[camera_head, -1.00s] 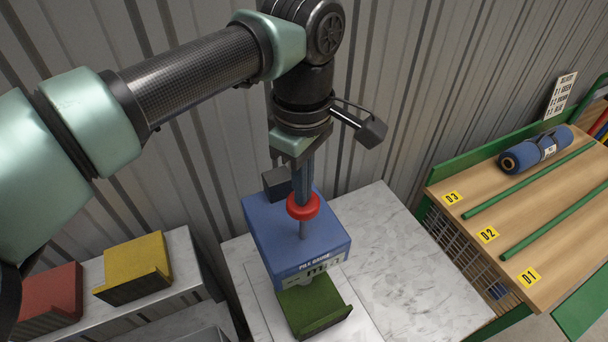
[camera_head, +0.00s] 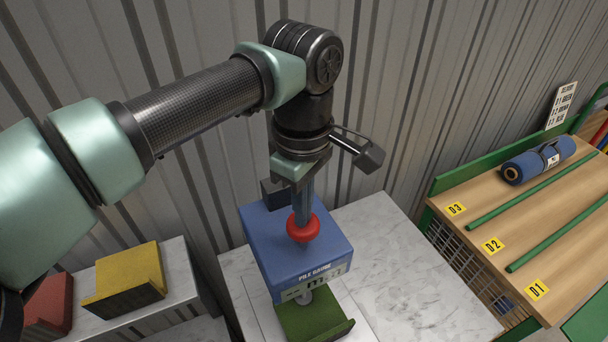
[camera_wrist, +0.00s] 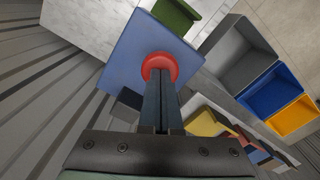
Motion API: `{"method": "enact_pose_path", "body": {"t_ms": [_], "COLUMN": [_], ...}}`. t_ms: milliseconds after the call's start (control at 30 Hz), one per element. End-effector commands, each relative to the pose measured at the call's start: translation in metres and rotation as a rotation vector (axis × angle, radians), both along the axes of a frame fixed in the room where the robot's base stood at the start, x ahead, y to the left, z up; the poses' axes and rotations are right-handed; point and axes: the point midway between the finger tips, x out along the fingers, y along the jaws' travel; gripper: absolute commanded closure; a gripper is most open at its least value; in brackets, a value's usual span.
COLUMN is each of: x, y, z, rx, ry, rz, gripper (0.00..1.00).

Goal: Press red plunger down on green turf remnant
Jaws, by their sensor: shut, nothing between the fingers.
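The blue pile gauge block (camera_head: 285,245) stands on the pale marble-look table. Its red plunger knob (camera_head: 303,228) sits low, close to the block's top, with no stem showing between. The green turf remnant (camera_head: 318,322) lies under the block's front overhang. A pale round foot (camera_head: 304,296) shows below the block, at the turf; exact contact is hard to see. My gripper (camera_head: 302,214) is shut and empty, pointing down with its fingertips on the knob. The wrist view shows the fingers (camera_wrist: 161,78) against the red knob (camera_wrist: 160,65) and the green turf (camera_wrist: 175,17) beyond the block.
Yellow (camera_head: 128,272) and red (camera_head: 48,304) turf pieces lie on a shelf at left. A blue roll (camera_head: 538,160) lies on the wooden rack at right. The corrugated wall (camera_head: 400,80) is close behind my arm. The table is clear right of the block.

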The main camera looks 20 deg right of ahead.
Motion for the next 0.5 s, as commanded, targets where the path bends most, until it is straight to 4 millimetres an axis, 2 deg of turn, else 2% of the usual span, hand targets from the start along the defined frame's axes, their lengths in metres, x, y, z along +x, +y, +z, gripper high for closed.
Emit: {"method": "enact_pose_path", "body": {"t_ms": [367, 500], "x": [-0.0006, -0.0005], "y": [0.0001, 0.0000], "z": [-0.0006, 0.0065], "rx": [0.001, 0.001], "ry": [0.003, 0.002], "rz": [-0.001, 0.000], "gripper": [1.00, 1.00]}}
